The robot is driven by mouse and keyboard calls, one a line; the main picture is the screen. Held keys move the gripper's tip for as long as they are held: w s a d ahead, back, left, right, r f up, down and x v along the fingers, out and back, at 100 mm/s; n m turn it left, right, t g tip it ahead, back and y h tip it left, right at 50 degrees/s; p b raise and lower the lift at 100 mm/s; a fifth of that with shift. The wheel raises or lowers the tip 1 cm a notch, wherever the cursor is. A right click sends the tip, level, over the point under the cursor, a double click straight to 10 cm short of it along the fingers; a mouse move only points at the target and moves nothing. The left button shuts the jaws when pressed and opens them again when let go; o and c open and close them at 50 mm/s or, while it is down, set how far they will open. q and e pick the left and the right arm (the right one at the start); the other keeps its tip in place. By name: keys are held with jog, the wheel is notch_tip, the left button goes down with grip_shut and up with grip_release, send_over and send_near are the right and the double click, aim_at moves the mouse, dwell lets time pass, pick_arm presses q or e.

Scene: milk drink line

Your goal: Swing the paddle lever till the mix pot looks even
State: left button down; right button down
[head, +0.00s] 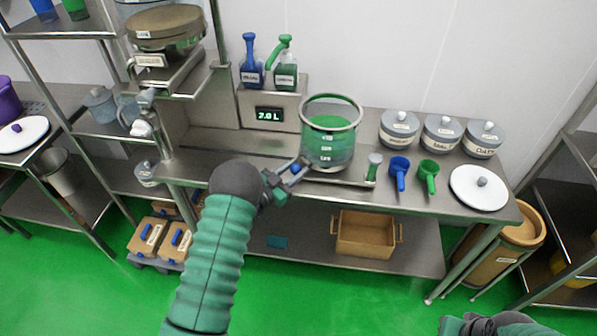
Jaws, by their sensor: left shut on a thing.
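The mix pot (330,145) is a clear round vessel with a metal rim, standing upright on the steel bench. The liquid in it is green, with a lighter upper part and a deeper green below; fine streaks are too small to tell. My left gripper (293,170) is at the pot's lower left side, shut on a small blue-gripped piece that appears to be the paddle lever (296,168). The fingers hide most of it. A green upright handle with a pale top (374,167) stands right of the pot. Only part of my right arm shows at the bottom right edge.
A display box (270,113) reading about 2.0 L carries blue and green bottles behind the pot. Blue (399,172) and green (428,176) scoops, lidded grey jars (441,133) and a white lid (479,188) lie to the right. A wooden crate (366,234) sits below.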

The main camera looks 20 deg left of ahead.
pick_arm(q)
jog(key=shift+a, duration=0.1)
jog(key=c, duration=1)
grip_release()
jog(key=shift+w, duration=0.1)
jog(key=b+v, duration=0.1)
jog(key=v, duration=1.5)
jog(key=shift+s, duration=0.4)
jog(key=shift+a+f, duration=0.1)
jog(key=shift+a, duration=0.05)
jog(key=shift+s, duration=0.1)
